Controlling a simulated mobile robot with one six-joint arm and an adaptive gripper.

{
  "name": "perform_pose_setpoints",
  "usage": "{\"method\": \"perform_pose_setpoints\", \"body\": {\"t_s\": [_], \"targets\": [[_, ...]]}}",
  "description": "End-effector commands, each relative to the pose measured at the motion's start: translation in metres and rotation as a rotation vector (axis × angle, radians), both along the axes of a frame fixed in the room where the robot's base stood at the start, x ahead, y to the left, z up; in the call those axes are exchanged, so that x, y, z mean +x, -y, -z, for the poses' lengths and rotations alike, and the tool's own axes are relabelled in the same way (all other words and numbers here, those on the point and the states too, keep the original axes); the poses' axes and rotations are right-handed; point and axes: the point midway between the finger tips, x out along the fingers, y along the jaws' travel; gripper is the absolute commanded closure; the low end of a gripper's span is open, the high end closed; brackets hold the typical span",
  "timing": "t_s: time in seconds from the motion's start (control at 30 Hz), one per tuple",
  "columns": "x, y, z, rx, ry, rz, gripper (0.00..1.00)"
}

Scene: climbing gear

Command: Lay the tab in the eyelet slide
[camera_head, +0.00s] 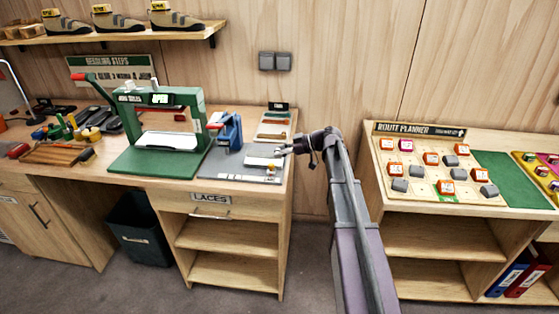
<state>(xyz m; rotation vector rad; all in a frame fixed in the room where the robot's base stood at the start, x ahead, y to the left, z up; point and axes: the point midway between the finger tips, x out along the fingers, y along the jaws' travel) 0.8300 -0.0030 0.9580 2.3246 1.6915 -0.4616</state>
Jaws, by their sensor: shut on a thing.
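My gripper (283,150) is at the right end of the workbench, low over the grey mat (231,174). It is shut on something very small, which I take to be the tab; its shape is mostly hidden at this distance. A pale flat piece (262,161) lies on the mat just left of and below the gripper, perhaps the eyelet slide. A small orange-and-white item (270,170) is beside it. The blue eyelet press (230,130) stands upright on the mat further left. I cannot tell whether the held thing touches the pale piece.
A large green press (161,112) with a red handle stands left of the mat. A rack of coloured strips (274,124) is behind the gripper. The route planner table (376,190) stands to the right, across a gap. Hand tools (62,154) cover the bench's left side.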

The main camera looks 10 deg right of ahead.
Motion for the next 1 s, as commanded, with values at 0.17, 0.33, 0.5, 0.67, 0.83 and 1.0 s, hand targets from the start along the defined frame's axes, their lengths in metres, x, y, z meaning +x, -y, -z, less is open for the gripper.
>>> {"method": "perform_pose_setpoints", "body": {"t_s": [0.17,0.33,0.5,0.67,0.83,1.0], "targets": [[-0.001,0.0,0.021,0.0,0.0,0.0,0.79],[-0.001,0.0,0.028,0.0,0.0,0.001,0.79],[-0.001,0.001,0.029,0.0,0.0,0.001,0.79],[-0.001,0.001,0.028,0.0,0.0,0.001,0.79],[-0.001,0.001,0.031,0.0,0.0,0.001,0.79],[-0.001,0.001,0.031,0.0,0.0,0.001,0.2]]}}
